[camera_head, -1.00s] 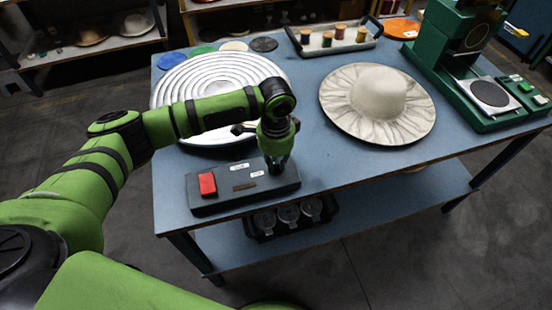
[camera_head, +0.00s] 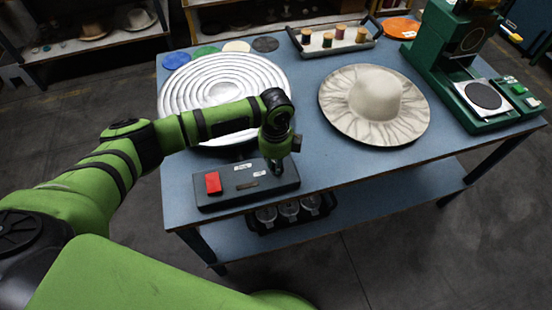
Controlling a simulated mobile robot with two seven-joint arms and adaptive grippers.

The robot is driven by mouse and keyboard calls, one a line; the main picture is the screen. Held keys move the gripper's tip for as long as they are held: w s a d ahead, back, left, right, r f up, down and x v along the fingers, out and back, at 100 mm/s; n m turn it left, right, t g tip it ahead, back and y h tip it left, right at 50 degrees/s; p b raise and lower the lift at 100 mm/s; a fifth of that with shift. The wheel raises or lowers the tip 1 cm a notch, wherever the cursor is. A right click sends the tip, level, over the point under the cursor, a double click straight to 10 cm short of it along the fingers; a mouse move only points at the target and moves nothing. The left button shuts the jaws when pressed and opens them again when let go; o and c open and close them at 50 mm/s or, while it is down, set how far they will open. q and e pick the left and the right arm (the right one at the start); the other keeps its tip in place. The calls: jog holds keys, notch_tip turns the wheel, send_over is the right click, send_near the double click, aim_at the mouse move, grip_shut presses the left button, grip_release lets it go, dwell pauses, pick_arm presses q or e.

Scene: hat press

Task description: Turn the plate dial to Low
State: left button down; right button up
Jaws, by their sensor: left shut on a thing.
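A dark control box (camera_head: 228,199) lies at the near left edge of the blue table. It carries a red switch (camera_head: 213,183) on its left and small pale labels (camera_head: 242,166) in its middle. My left gripper (camera_head: 276,169) points down over the box's right end and is shut on the plate dial, which its fingers hide. The dial's setting cannot be read. A large round plate with silver rings (camera_head: 222,75) lies behind the box, partly covered by my left arm. My right gripper is not in view.
A cream wide-brimmed hat (camera_head: 378,98) lies mid-table. A green press (camera_head: 455,60) stands at the right. A tray (camera_head: 327,48) with several thread spools and coloured discs (camera_head: 206,52) are at the back. A rack with jars (camera_head: 289,211) sits on the lower shelf.

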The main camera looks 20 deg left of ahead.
pick_arm(q)
jog(key=m, duration=0.3)
jog(key=shift+m, duration=0.3)
jog(key=shift+w+m+p, duration=0.1)
jog(key=shift+m+p, duration=0.2)
jog(key=shift+m, duration=1.2)
jog(key=c, duration=1.1)
grip_release()
jog(key=shift+c, duration=0.2)
